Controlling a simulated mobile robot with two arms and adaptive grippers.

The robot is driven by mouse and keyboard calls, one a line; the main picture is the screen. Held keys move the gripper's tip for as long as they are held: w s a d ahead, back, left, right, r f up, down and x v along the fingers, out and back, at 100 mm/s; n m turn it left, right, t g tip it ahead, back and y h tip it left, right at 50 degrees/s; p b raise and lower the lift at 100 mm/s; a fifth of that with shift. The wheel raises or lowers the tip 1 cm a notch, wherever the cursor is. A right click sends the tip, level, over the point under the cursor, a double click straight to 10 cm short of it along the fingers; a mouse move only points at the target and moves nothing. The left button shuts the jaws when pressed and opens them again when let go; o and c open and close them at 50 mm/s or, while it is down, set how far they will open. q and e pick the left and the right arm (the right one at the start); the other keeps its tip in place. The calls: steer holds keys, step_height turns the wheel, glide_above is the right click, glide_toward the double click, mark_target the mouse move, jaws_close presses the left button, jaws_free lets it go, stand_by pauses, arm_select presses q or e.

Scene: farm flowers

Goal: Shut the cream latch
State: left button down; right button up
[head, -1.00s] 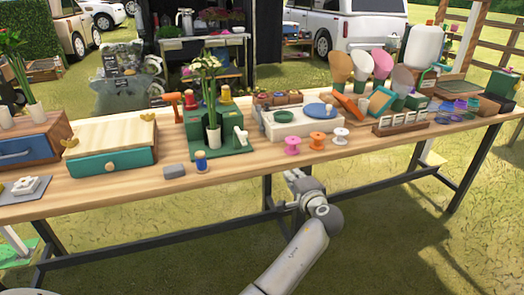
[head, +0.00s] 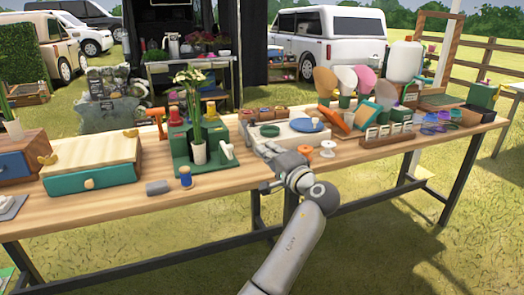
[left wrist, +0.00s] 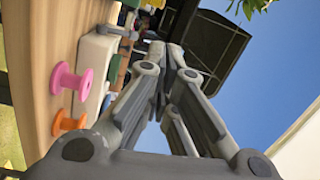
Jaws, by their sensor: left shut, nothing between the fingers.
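My right gripper is not in view.
A blue spool (head: 185,178) and grey block (head: 157,188) lie in front of the stand. Orange (head: 305,151) and white (head: 328,148) spools stand right of my gripper; a pink spool (left wrist: 70,77) shows in the wrist view.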

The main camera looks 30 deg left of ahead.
arm_select(q)
steer(key=a, duration=0.7)
steer(key=shift+w+a+f, duration=0.2)
steer(key=shift+w+a, duration=0.15)
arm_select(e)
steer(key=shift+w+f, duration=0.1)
